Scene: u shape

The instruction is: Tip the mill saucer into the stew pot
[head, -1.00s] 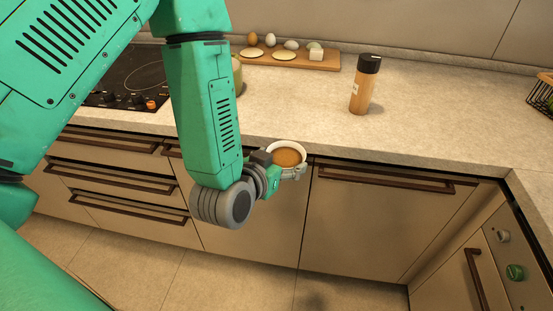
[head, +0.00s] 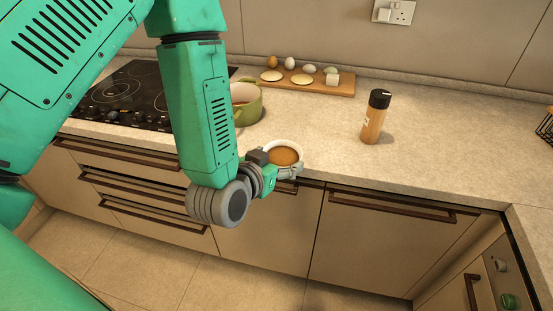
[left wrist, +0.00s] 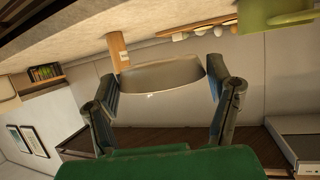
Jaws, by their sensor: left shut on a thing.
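The mill saucer (head: 286,155) is a small white bowl with orange-brown contents. My left gripper (head: 290,172) is shut on it and holds it about level at the counter's front edge. In the left wrist view the saucer (left wrist: 160,75) sits between the two fingers of the gripper (left wrist: 163,98). The stew pot (head: 248,106) is green with a pale inside and stands on the counter behind my left forearm, which hides its left part. A green piece of it also shows at the top right of the left wrist view (left wrist: 275,12). My right gripper is not in view.
A brown mill bottle with a black cap (head: 374,118) stands on the counter to the right. A wooden board (head: 340,88) with eggs and pale rounds lies at the back. A black hob (head: 125,92) is at the left. The counter's middle is clear.

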